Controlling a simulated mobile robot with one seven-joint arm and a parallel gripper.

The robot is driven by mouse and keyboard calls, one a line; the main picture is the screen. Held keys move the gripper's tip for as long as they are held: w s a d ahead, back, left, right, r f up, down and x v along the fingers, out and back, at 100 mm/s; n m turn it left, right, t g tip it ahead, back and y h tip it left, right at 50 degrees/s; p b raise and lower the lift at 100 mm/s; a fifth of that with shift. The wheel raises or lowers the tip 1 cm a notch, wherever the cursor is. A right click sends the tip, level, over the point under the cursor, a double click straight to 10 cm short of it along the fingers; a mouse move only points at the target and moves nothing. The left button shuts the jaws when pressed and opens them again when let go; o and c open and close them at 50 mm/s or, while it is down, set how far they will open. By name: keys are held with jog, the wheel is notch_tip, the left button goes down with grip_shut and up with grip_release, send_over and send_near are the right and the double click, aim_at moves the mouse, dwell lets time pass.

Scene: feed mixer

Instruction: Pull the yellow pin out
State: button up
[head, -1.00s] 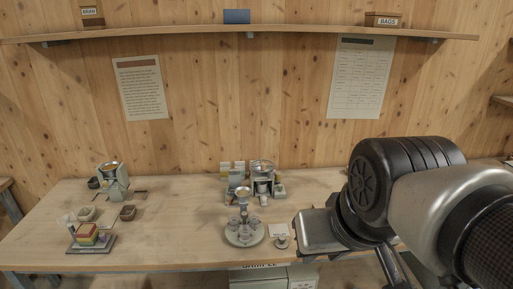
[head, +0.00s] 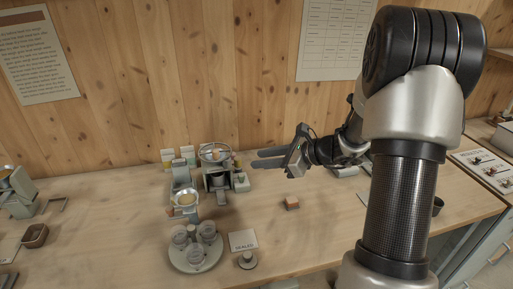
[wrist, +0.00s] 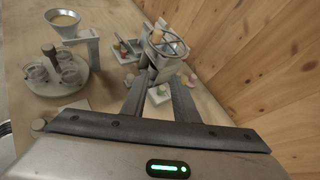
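The feed mixer (head: 217,178) stands near the back of the table, a grey frame with a round metal bowl on top; it also shows in the wrist view (wrist: 166,46), just beyond my fingertips. A small orange-tan piece (wrist: 157,37) shows at the bowl in the wrist view. I cannot tell whether it is the yellow pin; no pin is clearly distinguishable. My gripper (head: 255,158) is right of the mixer in the head view, its fingers pointing left toward it. The two fingers are apart with nothing seen between them; they also show in the wrist view (wrist: 164,76).
A funnel stand (head: 186,199) and a round carousel with glass jars (head: 195,255) stand in front of the mixer. A white card (head: 243,240), a small round weight (head: 247,260) and an orange-and-grey block (head: 291,203) lie nearby. The wooden wall is close behind.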

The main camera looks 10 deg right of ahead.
jog(key=w+d+f+m+t+h, duration=0.1)
jog(key=w+d+f+m+t, duration=0.1)
jog(key=w+d+f+m, duration=0.25)
send_near(238, 166)
jog(key=w+a, duration=0.1)
jog(key=w, duration=0.1)
jog(key=w+a+f, duration=0.1)
jog(key=w, duration=0.1)
jog(key=w+a, duration=0.1)
jog(key=w, duration=0.1)
jog(key=shift+w+a+f+b, duration=0.15)
jog(key=shift+w+a+b, duration=0.15)
jog(key=shift+a+b, duration=0.05)
grip_shut()
